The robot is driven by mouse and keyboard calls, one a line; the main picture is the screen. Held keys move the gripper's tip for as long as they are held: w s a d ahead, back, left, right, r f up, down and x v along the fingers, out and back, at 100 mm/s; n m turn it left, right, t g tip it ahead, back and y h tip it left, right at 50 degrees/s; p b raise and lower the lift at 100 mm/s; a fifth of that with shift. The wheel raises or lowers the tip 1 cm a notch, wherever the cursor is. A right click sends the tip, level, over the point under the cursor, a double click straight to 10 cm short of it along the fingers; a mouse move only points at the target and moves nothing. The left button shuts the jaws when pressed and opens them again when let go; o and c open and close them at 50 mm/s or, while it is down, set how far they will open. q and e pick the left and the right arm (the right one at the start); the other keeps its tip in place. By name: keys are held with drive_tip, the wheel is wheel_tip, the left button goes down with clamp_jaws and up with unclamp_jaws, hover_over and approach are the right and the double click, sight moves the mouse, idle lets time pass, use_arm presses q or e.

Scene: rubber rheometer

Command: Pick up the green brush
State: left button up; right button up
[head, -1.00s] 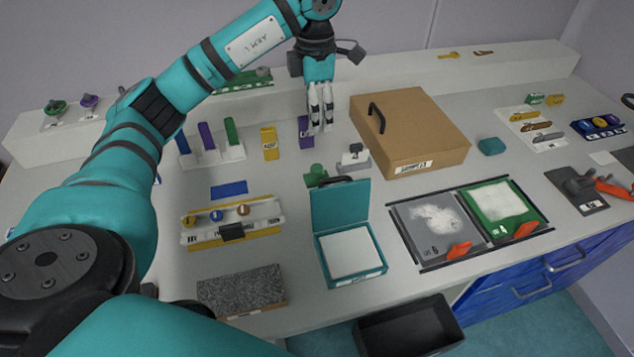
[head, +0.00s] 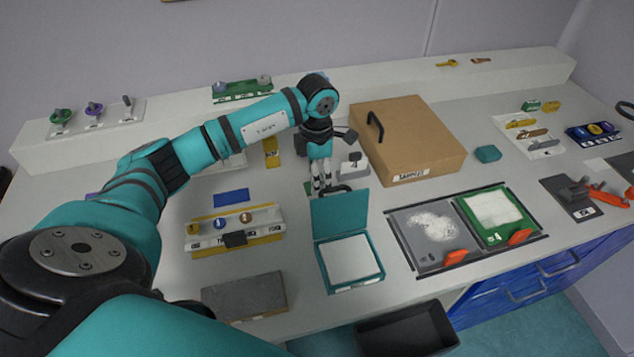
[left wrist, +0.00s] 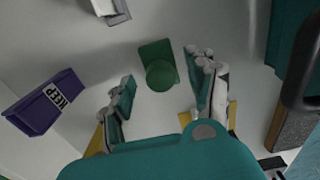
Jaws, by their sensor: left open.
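The green brush (left wrist: 158,68) shows in the left wrist view as a flat green block with a round green knob. It stands on the white bench between and slightly beyond my open fingertips, with no contact visible. In the head view only a sliver of its green (head: 308,187) shows; my left gripper (head: 321,189) hides the rest. The left gripper also shows in the left wrist view (left wrist: 166,78), with its fingers apart and nothing between the pads. My right gripper is in neither view.
A teal case (head: 340,212) with its lid raised stands just in front of my left gripper. A grey stand (head: 354,170) and a brown box (head: 425,140) are to its right. A purple block marked KEEP (left wrist: 45,104) is at the left wrist view's left.

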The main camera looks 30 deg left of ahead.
use_arm(q)
drive_tip(key=shift+f, duration=0.35)
clamp_jaws()
drive_tip(key=shift+r, duration=0.1)
wheel_tip(320, 180, up, 10)
drive_tip(key=shift+f+b, duration=0.1)
drive_tip(key=shift+b, duration=0.9)
drive_tip(key=c, duration=0.7)
unclamp_jaws()
drive_tip(key=shift+c, duration=0.2)
drive_tip(key=c, duration=0.4)
